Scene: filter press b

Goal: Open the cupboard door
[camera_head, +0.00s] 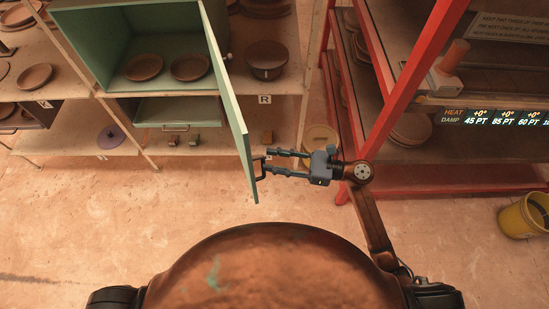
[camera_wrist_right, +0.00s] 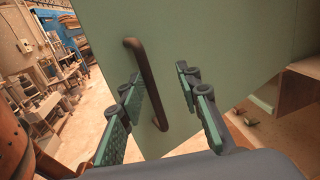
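The green cupboard (camera_head: 135,33) stands on the shelving at the upper left in the head view. Its door (camera_head: 232,103) is swung well out, so the inside shows, with two brown plates in it. The dark bar handle (camera_head: 259,172) is on the door's outer face; it also shows in the right wrist view (camera_wrist_right: 152,85). My right gripper (camera_head: 268,162) is at the handle, with its fingers spread. In the right wrist view the handle lies between the two fingers, with gaps on both sides. My left gripper is not in view.
A red-framed rack (camera_head: 405,80) with a lit display (camera_head: 495,117) stands to the right of my right arm. A yellow bucket (camera_head: 525,215) is on the floor at the far right. A drawer (camera_head: 176,112) sits below the cupboard. The floor at left is clear.

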